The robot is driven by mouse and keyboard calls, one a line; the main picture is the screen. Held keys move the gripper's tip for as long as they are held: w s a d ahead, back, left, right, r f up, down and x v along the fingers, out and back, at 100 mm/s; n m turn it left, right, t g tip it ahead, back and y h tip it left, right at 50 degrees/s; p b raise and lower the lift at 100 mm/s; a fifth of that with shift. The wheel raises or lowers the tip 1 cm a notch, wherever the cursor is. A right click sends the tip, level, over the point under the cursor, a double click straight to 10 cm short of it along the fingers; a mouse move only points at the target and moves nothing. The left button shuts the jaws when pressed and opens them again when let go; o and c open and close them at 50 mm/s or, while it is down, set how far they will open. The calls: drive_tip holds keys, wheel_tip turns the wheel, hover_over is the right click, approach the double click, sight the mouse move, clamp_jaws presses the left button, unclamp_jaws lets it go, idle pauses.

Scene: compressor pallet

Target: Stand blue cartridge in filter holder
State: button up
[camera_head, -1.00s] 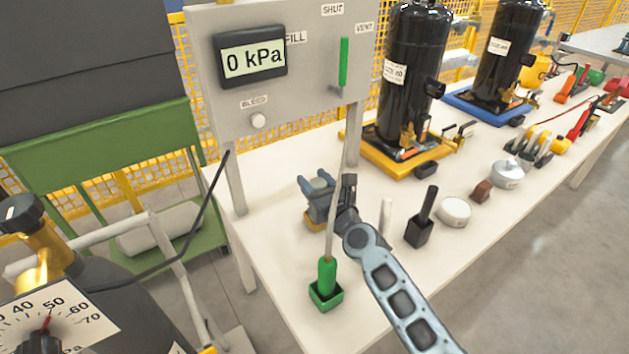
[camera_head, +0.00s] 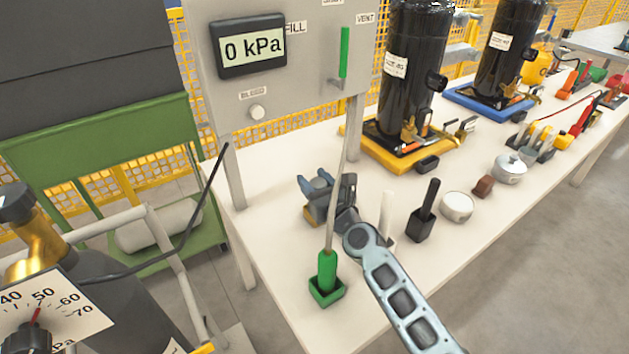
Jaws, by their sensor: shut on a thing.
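My gripper (camera_head: 318,187) is over the left part of the white bench, behind the green handle. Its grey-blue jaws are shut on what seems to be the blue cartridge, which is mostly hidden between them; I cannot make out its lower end. A small yellow-brown part (camera_head: 308,214) shows low beside the jaws, and I cannot tell whether it belongs to the filter holder. No other part that is clearly the filter holder can be picked out.
A green handle (camera_head: 327,268) stands in a green square cup in front. To the right are a white post (camera_head: 387,208), a black-handled block (camera_head: 422,222) and a white round tin (camera_head: 456,206). A black compressor on a yellow tray (camera_head: 385,155) and the gauge panel (camera_head: 285,105) stand behind.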

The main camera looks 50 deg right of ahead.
drive_tip(key=shift+f+b, duration=0.45)
drive_tip(key=shift+f, duration=0.05)
drive_tip(key=o, duration=1.2)
drive_tip(key=v, duration=0.6)
drive_tip(key=shift+s+f, duration=0.1)
drive_tip(key=shift+s, duration=0.05)
drive_tip(key=shift+v, duration=0.8)
drive_tip(key=shift+s, duration=0.1)
